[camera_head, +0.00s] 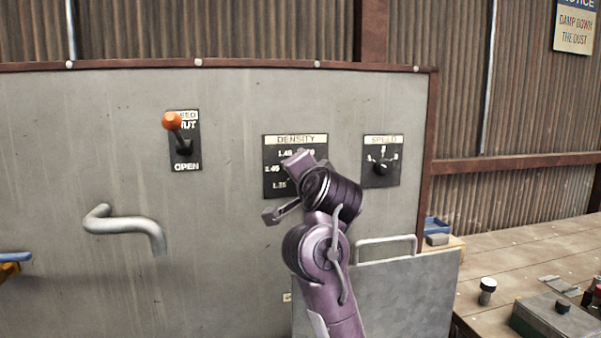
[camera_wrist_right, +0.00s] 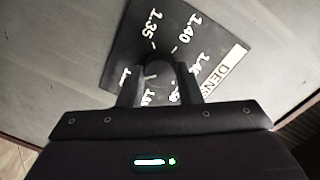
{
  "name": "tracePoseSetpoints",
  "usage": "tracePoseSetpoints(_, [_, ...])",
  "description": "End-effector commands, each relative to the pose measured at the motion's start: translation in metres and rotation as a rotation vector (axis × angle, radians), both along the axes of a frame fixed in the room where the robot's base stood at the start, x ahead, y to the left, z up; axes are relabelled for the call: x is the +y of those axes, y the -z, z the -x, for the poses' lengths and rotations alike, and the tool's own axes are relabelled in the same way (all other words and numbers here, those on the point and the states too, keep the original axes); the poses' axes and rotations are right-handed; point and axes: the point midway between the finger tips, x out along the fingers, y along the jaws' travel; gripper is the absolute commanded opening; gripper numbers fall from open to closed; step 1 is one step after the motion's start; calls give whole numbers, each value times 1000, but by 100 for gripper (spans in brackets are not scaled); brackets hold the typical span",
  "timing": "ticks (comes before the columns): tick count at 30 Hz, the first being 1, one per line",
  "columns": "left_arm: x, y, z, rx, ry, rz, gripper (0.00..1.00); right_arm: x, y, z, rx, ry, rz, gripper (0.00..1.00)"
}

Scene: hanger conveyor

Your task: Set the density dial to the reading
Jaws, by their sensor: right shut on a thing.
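The density dial plate (camera_head: 271,140) is black with white numbers, on the grey panel. My right arm and gripper (camera_head: 300,165) cover its middle and right side in the head view. In the right wrist view the density plate (camera_wrist_right: 128,62) shows 1.35 and 1.40, with other numbers partly hidden. The two fingers of my right gripper (camera_wrist_right: 159,82) are closed around the dial's dark knob (camera_wrist_right: 158,70) at the plate's middle. The knob's pointer direction cannot be made out.
A feed lever with an orange ball (camera_head: 172,121) is up, near SHUT. A speed dial (camera_head: 382,167) sits right of the density plate. A bent grey pipe handle (camera_head: 125,224) sticks out at left. A wooden bench (camera_head: 530,250) with small items stands at right.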

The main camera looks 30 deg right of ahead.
Motion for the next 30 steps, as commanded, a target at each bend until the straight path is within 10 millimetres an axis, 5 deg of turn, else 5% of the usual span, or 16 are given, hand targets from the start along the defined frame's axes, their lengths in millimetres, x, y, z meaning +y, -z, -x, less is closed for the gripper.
tracePoseSetpoints(12, [0,0,0,0,0,0,36,1,5,-1,9,-3,-12,9])
tracePoseSetpoints(13, [0,0,0,0,0,0,36,1,5,-1,9,-3,-12,35])
tracePoseSetpoints(17, [0,0,0,0,0,0,36,0,4,-1,6,-1,-10,52])
tracePoseSetpoints(30, [0,0,0,0,0,0,36,2,-1,12,-1,3,-3,53])
